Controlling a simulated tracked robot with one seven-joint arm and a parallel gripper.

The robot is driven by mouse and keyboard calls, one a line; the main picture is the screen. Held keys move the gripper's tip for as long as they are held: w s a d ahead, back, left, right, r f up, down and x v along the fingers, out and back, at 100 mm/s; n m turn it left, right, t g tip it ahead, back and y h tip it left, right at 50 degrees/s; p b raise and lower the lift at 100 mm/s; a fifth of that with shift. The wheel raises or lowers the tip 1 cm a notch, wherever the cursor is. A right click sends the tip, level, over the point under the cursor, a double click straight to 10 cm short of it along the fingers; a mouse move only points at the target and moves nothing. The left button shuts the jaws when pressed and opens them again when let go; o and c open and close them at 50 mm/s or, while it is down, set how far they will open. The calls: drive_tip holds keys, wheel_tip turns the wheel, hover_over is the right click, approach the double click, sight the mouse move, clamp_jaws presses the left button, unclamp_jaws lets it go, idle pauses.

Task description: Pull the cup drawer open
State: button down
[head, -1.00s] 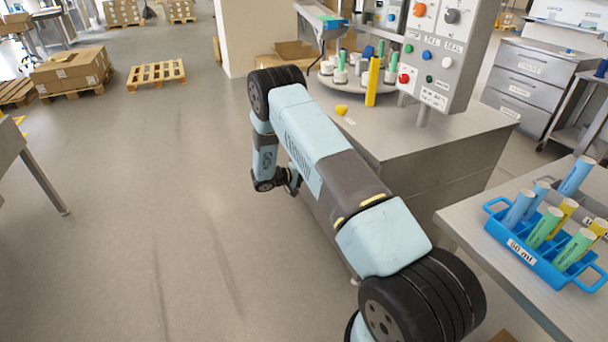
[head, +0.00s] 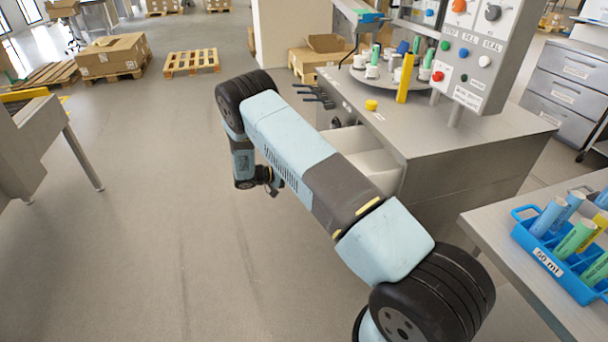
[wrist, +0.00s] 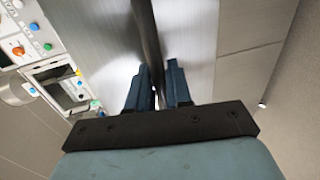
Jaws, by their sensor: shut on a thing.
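The cup drawer (head: 372,164) shows in the head view as pale panels standing out from the left side of the steel machine (head: 470,150), partly hidden behind my arm. In the wrist view, a dark bar-like handle (wrist: 146,30) runs up between the two blue fingers of my gripper (wrist: 158,80). The fingers are shut on it. In the head view my gripper (head: 274,188) is low at the end of my arm, left of the drawer, and its fingertips are mostly hidden. The drawer's inside and contents are hidden by my arm.
On the machine top are a round turntable (head: 383,84) with cups, a yellow tube (head: 404,78), a small yellow piece (head: 371,105) and a button panel (head: 462,50). A blue rack (head: 548,262) of tubes stands on the right table.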

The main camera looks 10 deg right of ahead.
drive_tip(key=shift+w+a, duration=0.1)
drive_tip(key=shift+w, duration=0.05)
drive_tip(key=c, duration=1.3)
unclamp_jaws()
drive_tip(key=shift+w+f, duration=0.1)
drive_tip(key=shift+f, duration=0.1)
drive_tip(key=shift+o, duration=0.3)
drive_tip(key=shift+r, duration=0.1)
drive_tip(key=v, duration=1.3)
drive_tip(key=shift+a, duration=0.4)
